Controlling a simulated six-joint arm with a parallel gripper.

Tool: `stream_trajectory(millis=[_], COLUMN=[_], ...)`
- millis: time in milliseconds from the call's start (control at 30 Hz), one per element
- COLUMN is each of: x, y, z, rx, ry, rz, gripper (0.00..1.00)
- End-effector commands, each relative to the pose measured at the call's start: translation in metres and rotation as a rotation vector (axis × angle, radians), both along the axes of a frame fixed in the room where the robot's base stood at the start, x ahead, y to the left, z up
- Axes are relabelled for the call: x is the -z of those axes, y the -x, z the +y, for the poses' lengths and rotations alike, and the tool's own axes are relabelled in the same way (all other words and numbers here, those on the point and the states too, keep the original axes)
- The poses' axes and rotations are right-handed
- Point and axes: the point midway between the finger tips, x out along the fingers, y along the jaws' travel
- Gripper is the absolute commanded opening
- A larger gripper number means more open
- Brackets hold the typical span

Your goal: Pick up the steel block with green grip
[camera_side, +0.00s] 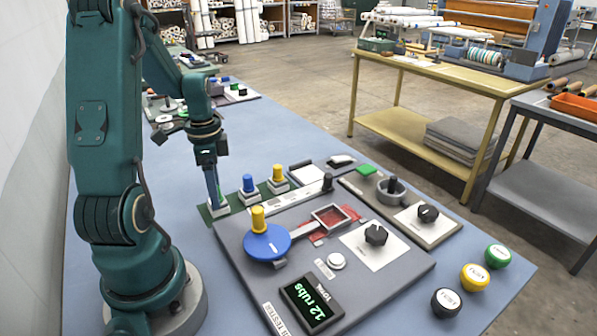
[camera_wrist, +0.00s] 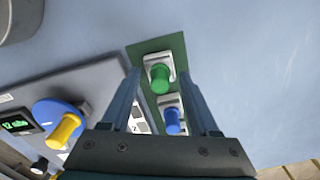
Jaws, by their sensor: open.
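The steel block with green grip stands upright at one end of a green mat (camera_side: 232,211). In the wrist view its green grip (camera_wrist: 160,79) lies between my fingertips, and the pale steel base (camera_wrist: 152,59) shows behind it. My gripper (camera_side: 215,196) points down over this block, with the fingers apart on either side of the grip. In the side view the fingers hide the green grip, and only the steel base (camera_side: 218,210) shows below them. I cannot tell whether a finger touches the grip.
Steel blocks with a blue grip (camera_side: 248,184) and a yellow grip (camera_side: 278,174) stand in line on the same mat. A grey tester board (camera_side: 400,275) with a blue disc (camera_side: 268,244) and yellow knob lies in front.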

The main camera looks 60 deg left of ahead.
Motion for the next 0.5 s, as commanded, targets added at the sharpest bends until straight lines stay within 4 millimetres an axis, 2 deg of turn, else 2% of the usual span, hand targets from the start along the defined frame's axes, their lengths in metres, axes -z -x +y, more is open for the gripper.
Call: stream_trajectory(millis=[267, 367, 433, 500], x=[0.0025, 0.0024, 0.0023, 0.0023], y=[-0.0002, -0.0002, -0.0003, -0.0003], z=[0.0, 0.0, 0.0001, 0.0001], rx=[0.0, 0.0, 0.0, 0.0], ry=[-0.002, -0.002, -0.002, -0.002], rz=[-0.001, -0.001, -0.001, -0.001], gripper=[0.61, 0.27, 0.0, 0.0])
